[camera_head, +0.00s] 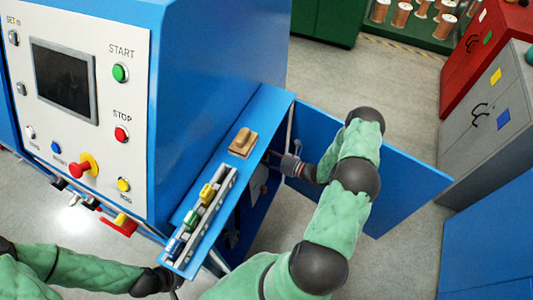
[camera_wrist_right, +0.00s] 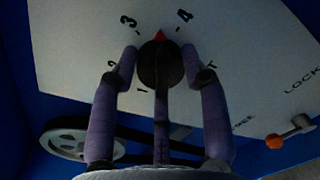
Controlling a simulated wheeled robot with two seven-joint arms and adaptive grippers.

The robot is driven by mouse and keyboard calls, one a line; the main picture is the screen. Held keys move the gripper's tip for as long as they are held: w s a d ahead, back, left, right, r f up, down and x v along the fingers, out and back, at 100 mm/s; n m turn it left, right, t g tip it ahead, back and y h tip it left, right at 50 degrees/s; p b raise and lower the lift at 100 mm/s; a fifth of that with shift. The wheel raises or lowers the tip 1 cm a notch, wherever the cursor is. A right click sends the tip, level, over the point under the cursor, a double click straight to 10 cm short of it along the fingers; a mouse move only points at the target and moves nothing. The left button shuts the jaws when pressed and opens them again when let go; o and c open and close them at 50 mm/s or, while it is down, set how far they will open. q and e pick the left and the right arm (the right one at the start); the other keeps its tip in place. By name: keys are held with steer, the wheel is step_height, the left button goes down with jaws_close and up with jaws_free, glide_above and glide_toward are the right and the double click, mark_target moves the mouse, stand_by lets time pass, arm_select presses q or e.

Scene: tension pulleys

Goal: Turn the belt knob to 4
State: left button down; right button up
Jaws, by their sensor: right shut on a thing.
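The belt knob (camera_wrist_right: 158,68) is dark and round, with a red pointer at its top edge. It sits on a pale dial plate (camera_wrist_right: 70,55) with printed numbers. The pointer lies between the 3 and the 4. My right gripper (camera_wrist_right: 160,55) has its fingers around the knob and is shut on it. In the head view the right gripper (camera_head: 291,166) reaches into the cabinet by the open blue door, and the knob is hidden there. My left gripper (camera_head: 168,281) is low at the left, near the machine's front, and its fingers are not clear.
A lever with an orange tip (camera_wrist_right: 274,141) stands near the LOCK print. A grey pulley wheel (camera_wrist_right: 78,138) is at the left of the plate. The open blue door (camera_head: 405,185) is right of my right arm. A blue ledge (camera_head: 262,108) carries a wooden block and coloured parts.

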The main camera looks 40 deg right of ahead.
steer(key=m+p, duration=0.1)
steer(key=m, duration=0.3)
steer(key=shift+s+a+f+m, duration=0.1)
steer(key=shift+m, duration=0.2)
steer(key=shift+g, duration=0.3)
steer(key=o, duration=1.1)
steer(key=shift+o, duration=0.2)
steer(key=v, duration=1.2)
steer(key=shift+f, duration=0.1)
